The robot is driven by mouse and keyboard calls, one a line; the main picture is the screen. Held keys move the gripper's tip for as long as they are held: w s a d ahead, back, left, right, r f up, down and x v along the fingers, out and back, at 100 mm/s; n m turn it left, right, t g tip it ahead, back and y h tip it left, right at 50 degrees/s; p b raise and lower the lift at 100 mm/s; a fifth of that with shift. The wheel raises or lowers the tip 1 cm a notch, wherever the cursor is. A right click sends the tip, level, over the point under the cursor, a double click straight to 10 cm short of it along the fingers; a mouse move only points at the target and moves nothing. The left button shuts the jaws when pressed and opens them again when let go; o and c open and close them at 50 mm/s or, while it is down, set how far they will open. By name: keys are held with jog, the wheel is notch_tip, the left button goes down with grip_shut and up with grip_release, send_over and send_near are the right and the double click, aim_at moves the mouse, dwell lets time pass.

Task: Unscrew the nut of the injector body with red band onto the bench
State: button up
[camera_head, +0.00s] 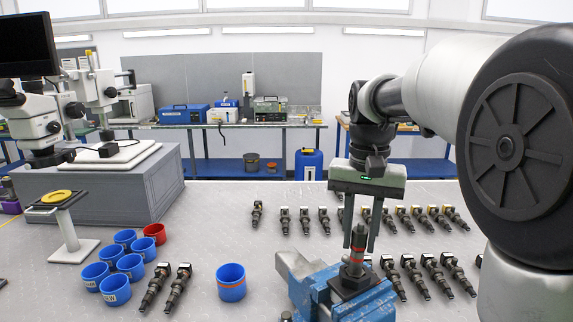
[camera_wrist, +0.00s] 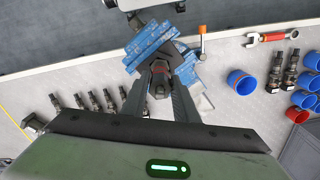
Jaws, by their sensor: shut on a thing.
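The injector body with red band (camera_head: 357,240) stands upright in the blue vise (camera_head: 345,300) at the front of the bench. In the wrist view the fingers (camera_wrist: 159,90) close on the dark top part, with the red band (camera_wrist: 160,68) just beyond and the vise (camera_wrist: 150,45) behind. I cannot tell where the nut's edge lies between the fingers.
Several injectors (camera_head: 305,220) lie in rows behind and right of the vise, and two (camera_head: 178,285) lie at left. A blue cup (camera_head: 231,283) stands left of the vise, near several blue cups and a red one (camera_head: 155,233). A wrench (camera_wrist: 272,37) lies on the bench.

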jog(key=n, duration=0.2)
jog(key=n+p, duration=0.1)
jog(key=n, duration=0.2)
jog(key=shift+r+n, duration=0.2)
jog(key=shift+n, duration=0.1)
jog(key=n+p, duration=0.1)
jog(key=n, duration=0.4)
jog(key=shift+f+n, duration=0.15)
jog(key=shift+n, duration=0.25)
jog(key=o, duration=1.1)
